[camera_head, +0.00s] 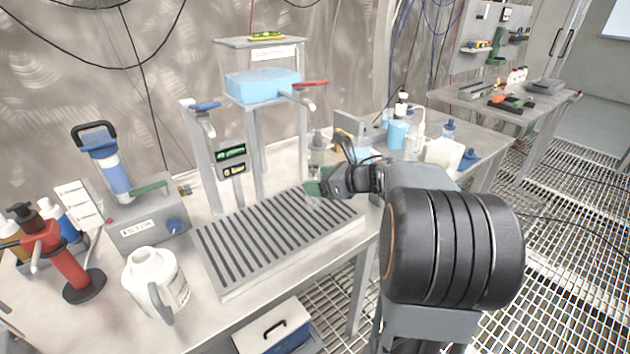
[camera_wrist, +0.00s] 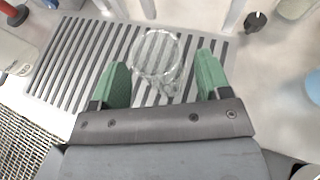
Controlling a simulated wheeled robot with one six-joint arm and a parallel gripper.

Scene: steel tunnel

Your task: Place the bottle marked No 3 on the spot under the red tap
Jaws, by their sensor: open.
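My gripper (camera_wrist: 157,85) is open, its green fingers spread apart. A clear round bottle or vessel (camera_wrist: 156,52) stands on the slatted drip tray (camera_wrist: 60,95), just beyond and between the fingertips in the wrist view, with a gap on each side. No marking can be read on it. In the head view my gripper (camera_head: 318,186) is low over the right end of the tray (camera_head: 225,292) and hides most of that spot. The red tap (camera_head: 310,86) is on the right post of the stand, above this end; the blue tap (camera_head: 204,106) is on the left.
A white jug (camera_head: 152,278) stands in front left of the tray, beside a filter box (camera_head: 146,222) and a red dispenser (camera_head: 66,262). Bottles and a blue cup (camera_head: 397,133) stand behind my arm on the right. The tray's left and middle slats are clear.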

